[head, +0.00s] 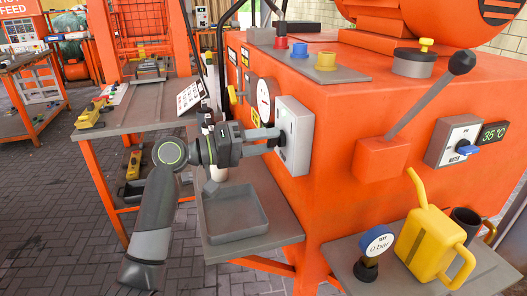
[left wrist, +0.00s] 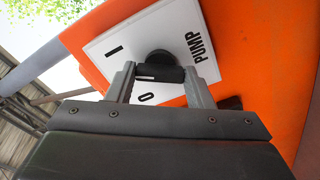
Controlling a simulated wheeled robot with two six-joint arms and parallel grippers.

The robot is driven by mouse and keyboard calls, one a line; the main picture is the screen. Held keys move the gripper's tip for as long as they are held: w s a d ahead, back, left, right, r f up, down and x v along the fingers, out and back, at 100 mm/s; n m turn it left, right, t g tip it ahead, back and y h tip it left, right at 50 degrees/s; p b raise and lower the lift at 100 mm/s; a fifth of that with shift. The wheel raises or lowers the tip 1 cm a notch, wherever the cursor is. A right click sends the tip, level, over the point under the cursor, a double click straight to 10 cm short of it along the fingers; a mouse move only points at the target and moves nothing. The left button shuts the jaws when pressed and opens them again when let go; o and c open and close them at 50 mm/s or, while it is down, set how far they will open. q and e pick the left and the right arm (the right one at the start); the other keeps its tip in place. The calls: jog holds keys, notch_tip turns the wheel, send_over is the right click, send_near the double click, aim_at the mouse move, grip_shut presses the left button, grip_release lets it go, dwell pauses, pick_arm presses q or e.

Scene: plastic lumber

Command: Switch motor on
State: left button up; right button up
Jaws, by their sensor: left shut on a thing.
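A white switch plate (head: 296,128) is on the near left face of the big orange machine (head: 345,110). In the left wrist view, the plate (left wrist: 112,45) reads PUMP, with I and O marks; no motor label is readable. A black rotary knob (left wrist: 158,60) sticks out from its middle. My left gripper (head: 276,138) reaches the plate from the left, its fingers (left wrist: 162,76) on either side of the knob's handle and shut on it. In the head view the fingers hide the knob. My right gripper is not in view.
A grey tray (head: 236,212) lies on a low shelf below my left wrist. A work table (head: 150,108) stands behind left.

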pick_arm(q)
jog(key=shift+f+m+b, duration=0.15)
jog(key=shift+m+b, duration=0.15)
jog(key=shift+m, duration=0.1)
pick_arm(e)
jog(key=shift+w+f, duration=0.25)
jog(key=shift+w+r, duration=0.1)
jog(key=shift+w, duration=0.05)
pick_arm(q)
jog(key=o, duration=1)
jog(key=shift+a, duration=0.15)
jog(key=shift+s+a, duration=0.1)
jog(key=shift+a, duration=0.15)
jog(key=b+v, duration=0.1)
jog(key=v, duration=1.5)
jog(key=shift+a, duration=0.35)
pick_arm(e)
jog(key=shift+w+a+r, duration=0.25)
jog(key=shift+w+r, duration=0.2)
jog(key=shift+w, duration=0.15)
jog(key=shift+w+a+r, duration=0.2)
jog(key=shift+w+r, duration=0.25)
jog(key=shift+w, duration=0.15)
